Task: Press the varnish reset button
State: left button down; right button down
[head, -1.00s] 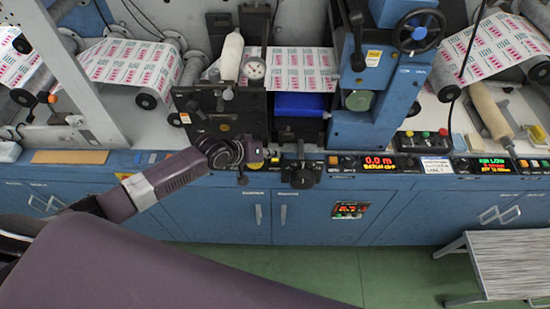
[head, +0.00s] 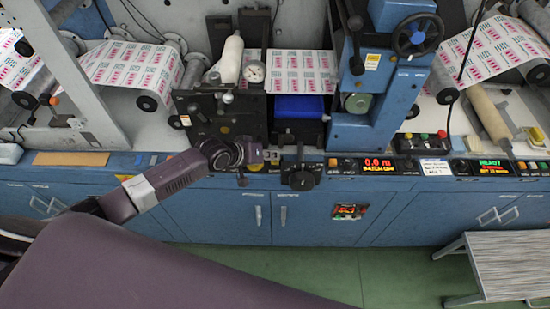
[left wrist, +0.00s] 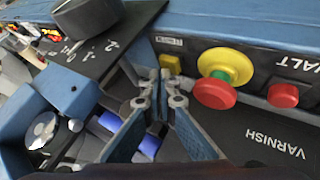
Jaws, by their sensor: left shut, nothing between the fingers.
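My right gripper is not in view.
Close to the yellow button are a red mushroom button on a yellow collar (left wrist: 215,92), a red HALT button (left wrist: 283,95) and a black dial (left wrist: 88,15). A black knob (head: 301,176) juts out from the strip. Green floor (head: 300,260) lies in front of the cabinets.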

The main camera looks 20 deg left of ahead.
aim_at(273, 162)
pick_arm(q)
jog(key=shift+r, duration=0.45)
jog(key=shift+p, duration=0.3)
notch_tip(273, 162, up, 3)
jog(key=p, duration=0.3)
jog(key=shift+r, duration=1)
